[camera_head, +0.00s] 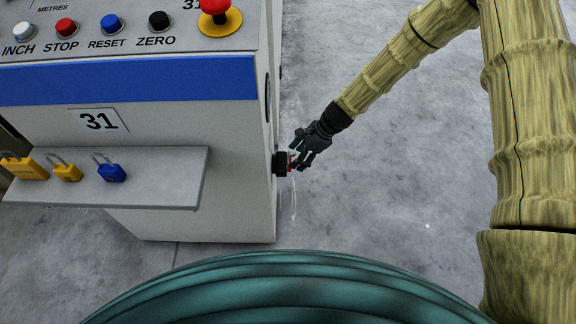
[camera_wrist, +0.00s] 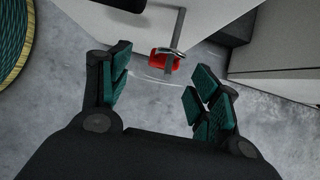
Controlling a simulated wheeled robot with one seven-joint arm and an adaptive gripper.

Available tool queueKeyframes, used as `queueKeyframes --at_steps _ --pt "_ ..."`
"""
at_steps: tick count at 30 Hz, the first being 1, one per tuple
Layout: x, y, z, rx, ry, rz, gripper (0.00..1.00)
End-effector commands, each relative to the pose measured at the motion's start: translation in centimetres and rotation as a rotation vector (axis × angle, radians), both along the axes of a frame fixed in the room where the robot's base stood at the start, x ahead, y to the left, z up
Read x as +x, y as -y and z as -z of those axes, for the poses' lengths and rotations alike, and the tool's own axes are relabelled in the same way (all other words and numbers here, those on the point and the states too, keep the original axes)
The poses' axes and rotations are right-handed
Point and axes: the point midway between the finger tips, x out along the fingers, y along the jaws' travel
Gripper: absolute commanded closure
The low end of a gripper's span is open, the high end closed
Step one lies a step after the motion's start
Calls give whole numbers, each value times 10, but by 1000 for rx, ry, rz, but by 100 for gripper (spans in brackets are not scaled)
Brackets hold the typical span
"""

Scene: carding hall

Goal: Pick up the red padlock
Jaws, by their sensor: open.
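The red padlock (camera_wrist: 158,64) is in the upper middle of the wrist view, with its metal shackle beside a thin grey bar.
The control cabinet (camera_head: 190,222) stands at left with buttons on top. Its shelf (camera_head: 160,190) holds two yellow padlocks (camera_head: 25,168) (camera_head: 66,171) and a blue padlock (camera_head: 111,172).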

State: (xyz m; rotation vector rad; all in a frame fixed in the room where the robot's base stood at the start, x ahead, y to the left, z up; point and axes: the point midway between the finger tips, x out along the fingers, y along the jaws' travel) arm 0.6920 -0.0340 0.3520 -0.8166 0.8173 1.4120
Motion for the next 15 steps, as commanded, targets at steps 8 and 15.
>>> queueKeyframes --at_steps 8,15 --pt "1 -10 17 -1 0 -1 38" --pt "5 -28 43 0 -2 -1 38"
